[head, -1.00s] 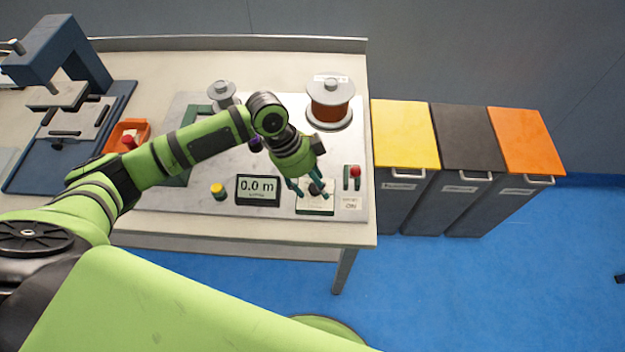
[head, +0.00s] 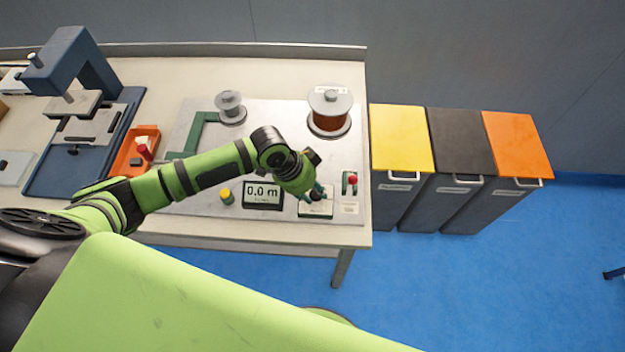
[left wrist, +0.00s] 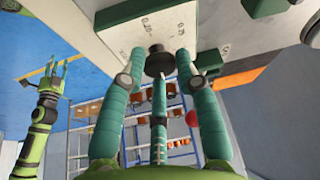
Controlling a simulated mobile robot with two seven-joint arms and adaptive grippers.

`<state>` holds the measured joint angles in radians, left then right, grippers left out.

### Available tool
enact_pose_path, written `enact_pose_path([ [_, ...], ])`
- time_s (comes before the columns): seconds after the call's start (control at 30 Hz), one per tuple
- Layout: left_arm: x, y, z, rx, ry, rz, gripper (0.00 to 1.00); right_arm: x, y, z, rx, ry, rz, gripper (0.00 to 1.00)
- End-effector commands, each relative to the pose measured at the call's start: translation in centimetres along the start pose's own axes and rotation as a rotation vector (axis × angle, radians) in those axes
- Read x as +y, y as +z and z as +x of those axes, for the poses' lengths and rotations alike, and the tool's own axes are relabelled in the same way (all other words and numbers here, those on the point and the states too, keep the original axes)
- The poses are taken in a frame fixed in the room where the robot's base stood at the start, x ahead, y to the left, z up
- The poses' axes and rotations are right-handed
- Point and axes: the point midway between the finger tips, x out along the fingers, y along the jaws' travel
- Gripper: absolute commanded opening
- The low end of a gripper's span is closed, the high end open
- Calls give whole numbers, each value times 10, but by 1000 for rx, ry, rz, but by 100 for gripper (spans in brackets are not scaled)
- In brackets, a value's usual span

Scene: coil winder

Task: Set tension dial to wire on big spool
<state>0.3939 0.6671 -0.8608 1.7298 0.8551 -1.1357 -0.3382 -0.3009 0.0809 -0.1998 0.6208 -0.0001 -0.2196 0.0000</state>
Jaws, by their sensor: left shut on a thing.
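The tension dial is a dark round knob (left wrist: 158,62) on a white scale plate (left wrist: 140,32) with printed figures, seen in the left wrist view. My left gripper (head: 316,196) is over the dial plate (head: 316,209) at the front right of the winder. In the left wrist view its teal fingers (left wrist: 160,84) are closed around the knob. The big spool (head: 330,116) holds copper-coloured wire and stands upright behind the gripper; the label on its top is too small to read. My right gripper (left wrist: 52,72) shows at the left of the left wrist view, fingers apart and empty.
A display (head: 262,194) reads 0.0 m, left of the dial. A red-tipped lever (head: 352,181) is close on the right. A yellow button (head: 226,196) and a smaller grey spool (head: 230,106) are further left. Bins (head: 400,140) stand beside the table.

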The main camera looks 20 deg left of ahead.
Motion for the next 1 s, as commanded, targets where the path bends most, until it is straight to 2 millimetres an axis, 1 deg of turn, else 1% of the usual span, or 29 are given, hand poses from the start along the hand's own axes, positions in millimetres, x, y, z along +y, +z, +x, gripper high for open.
enact_pose_path([
  [0.03, 1, -5, -4, 9, -6, -16, 0, 0, -2, -6, 2, 0, 0, 40],
  [0.07, 1, -5, -3, 10, -9, -24, 0, 0, -2, -6, 2, 0, 0, 40],
  [0.4, 0, -5, -1, 13, -16, -33, 0, 0, -2, -5, 2, 0, 1, 40],
  [0.43, 0, -5, -1, 14, -16, -32, 44, 0, -2, -5, 2, 0, 1, 40],
  [0.47, 0, -5, -1, 14, -16, -32, 56, 0, -2, -5, 2, -1, 1, 40],
  [0.83, 0, -2, -2, 6, -16, -32, 56, 0, -2, -4, 1, -1, 0, 40],
  [0.93, -1, -2, -11, 6, -16, -31, 56, 0, -2, -5, 0, -1, 0, 40],
  [1.0, -1, -2, -22, 6, -18, -30, 56, 0, -1, -5, 0, -1, 0, 40],
])
